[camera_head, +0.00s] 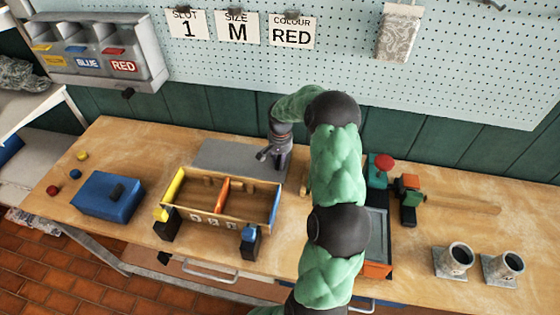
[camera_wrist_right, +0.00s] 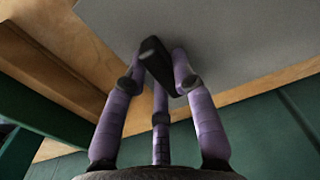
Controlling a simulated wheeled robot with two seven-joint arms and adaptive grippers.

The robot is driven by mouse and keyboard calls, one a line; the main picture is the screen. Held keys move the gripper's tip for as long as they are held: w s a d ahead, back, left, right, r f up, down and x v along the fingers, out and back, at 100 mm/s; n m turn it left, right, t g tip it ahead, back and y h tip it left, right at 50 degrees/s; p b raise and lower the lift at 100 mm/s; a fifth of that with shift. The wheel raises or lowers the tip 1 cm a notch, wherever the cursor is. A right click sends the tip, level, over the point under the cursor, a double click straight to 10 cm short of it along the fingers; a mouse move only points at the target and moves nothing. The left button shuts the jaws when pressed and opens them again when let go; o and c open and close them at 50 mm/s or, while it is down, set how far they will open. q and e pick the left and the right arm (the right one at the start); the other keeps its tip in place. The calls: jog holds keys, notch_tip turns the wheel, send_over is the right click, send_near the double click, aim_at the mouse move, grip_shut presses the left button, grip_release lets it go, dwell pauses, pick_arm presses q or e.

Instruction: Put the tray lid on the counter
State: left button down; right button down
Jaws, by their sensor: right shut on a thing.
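The grey flat tray lid (camera_head: 222,155) lies level behind the open wooden tray (camera_head: 203,203), at the counter's rear edge. I cannot tell whether it rests on the counter (camera_head: 125,145) or hovers just above it. In the right wrist view the lid (camera_wrist_right: 235,40) has a dark handle (camera_wrist_right: 152,52). My right gripper (camera_head: 271,156) is shut on this handle at the lid's right part; its purple fingers (camera_wrist_right: 160,72) close around it. The tray has yellow, red and blue parts and stands between black blocks. My left gripper is out of view.
Right of my arm are a red-topped green device (camera_head: 380,168), an orange-and-black tool (camera_head: 408,195) and two metal cups (camera_head: 456,260). A pegboard (camera_head: 450,60) rises behind.

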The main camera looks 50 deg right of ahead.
jog(key=c, duration=1)
grip_release()
jog(key=shift+f, duration=0.1)
notch_tip(320, 180, up, 12)
jog(key=shift+r+p, duration=0.2)
jog(key=shift+p, duration=1)
